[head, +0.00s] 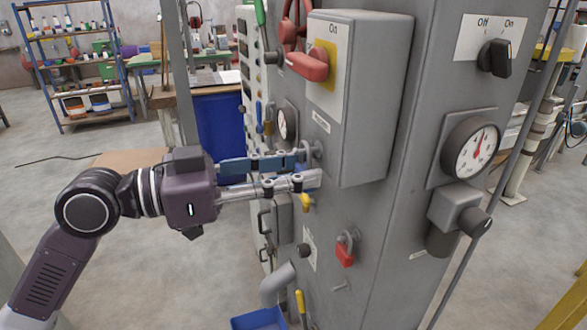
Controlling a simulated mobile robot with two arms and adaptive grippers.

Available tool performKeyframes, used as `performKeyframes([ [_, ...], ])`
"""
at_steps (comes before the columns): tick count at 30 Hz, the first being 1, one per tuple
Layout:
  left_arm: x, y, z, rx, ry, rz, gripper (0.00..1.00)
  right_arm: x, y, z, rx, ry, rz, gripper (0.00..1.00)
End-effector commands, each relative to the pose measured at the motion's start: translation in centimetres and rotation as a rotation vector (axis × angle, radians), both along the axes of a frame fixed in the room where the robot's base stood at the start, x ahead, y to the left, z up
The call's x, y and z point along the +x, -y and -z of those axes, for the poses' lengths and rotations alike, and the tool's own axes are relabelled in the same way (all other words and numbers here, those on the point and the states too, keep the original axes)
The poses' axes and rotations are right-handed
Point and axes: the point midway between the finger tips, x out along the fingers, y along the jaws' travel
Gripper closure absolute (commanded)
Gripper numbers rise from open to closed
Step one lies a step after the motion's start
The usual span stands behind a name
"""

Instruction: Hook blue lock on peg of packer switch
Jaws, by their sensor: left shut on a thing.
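My left gripper (305,170) reaches in from the left, with its fingertips at the left face of the grey machine cabinet, below the grey switch box (353,110). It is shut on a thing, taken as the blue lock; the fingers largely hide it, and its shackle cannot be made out. A grey round fitting (317,149) sits right by the upper fingertip; whether the lock touches it I cannot tell. The box carries a red switch handle (308,65) on a yellow plate, marked On. Which peg belongs to the packer switch is not readable. My right gripper is not in view.
A red lock (345,255) hangs lower on the cabinet, and a small yellow part (306,203) is just under my fingertips. A blue bin (258,320) stands below. Floor at left is open.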

Motion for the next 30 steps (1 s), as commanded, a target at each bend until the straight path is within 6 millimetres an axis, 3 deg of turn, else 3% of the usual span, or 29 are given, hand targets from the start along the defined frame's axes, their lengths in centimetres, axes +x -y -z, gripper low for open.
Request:
performKeyframes([
  [2,0.0,0.0,0.0,-0.001,0.000,0.000,0.95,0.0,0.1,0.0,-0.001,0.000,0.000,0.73],
  [3,0.0,0.0,0.0,-0.001,0.000,0.000,0.69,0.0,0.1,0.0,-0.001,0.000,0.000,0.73],
  [9,0.0,0.0,0.0,0.000,0.000,0.000,0.50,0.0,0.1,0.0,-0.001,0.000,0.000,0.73],
  [20,-0.1,-0.7,0.0,0.001,-0.001,-0.002,0.50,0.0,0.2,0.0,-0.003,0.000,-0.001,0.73],
  [30,-2.1,-6.9,-0.2,0.002,-0.004,-0.005,0.50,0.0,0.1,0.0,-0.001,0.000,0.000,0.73],
])
